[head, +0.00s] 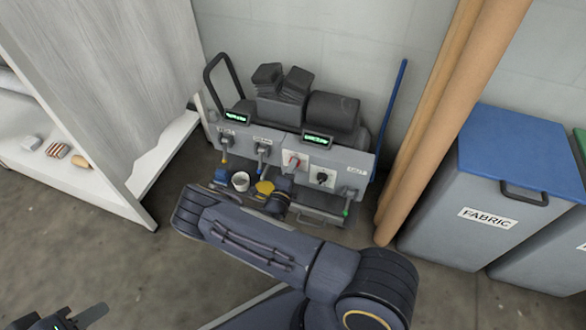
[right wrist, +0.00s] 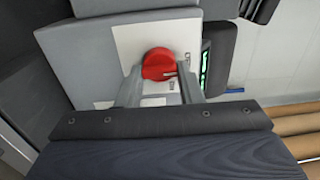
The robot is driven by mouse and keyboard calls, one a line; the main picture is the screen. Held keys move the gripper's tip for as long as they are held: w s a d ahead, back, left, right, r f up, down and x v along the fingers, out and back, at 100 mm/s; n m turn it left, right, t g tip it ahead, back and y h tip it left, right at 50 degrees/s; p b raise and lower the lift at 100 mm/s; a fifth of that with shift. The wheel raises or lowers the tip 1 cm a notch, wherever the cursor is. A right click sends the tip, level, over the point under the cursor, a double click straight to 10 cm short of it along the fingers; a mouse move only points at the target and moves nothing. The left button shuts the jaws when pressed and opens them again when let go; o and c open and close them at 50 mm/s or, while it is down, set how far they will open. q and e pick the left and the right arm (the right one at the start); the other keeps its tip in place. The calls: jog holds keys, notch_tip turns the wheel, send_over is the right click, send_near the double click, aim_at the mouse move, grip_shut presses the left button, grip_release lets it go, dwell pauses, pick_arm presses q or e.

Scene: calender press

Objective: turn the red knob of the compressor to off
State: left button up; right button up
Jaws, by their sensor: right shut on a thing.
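The red knob (head: 293,160) of the compressor (head: 240,137) sits on a white plate on its grey front panel. In the right wrist view the red knob (right wrist: 158,63) lies between the two fingers of my right gripper (right wrist: 160,75), which is shut on it. Small markings on the plate beside the knob are too blurred to read. In the head view my right arm comes from below, and its wrist end is just under the knob. My left gripper (head: 62,318) is at the bottom left, far from the compressor and partly cut off; its jaw state is unclear.
A black knob (head: 322,177) on another white plate is right of the red one. Grey valve levers and green displays are on the panel. Brown rolls (head: 440,110) and a blue-lidded fabric bin (head: 520,155) stand right, a shelf left.

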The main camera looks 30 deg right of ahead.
dwell(0.5)
jog(key=o, duration=1)
jog(key=p+v, duration=0.2)
jog(key=v, duration=0.6)
jog(key=shift+d, duration=0.1)
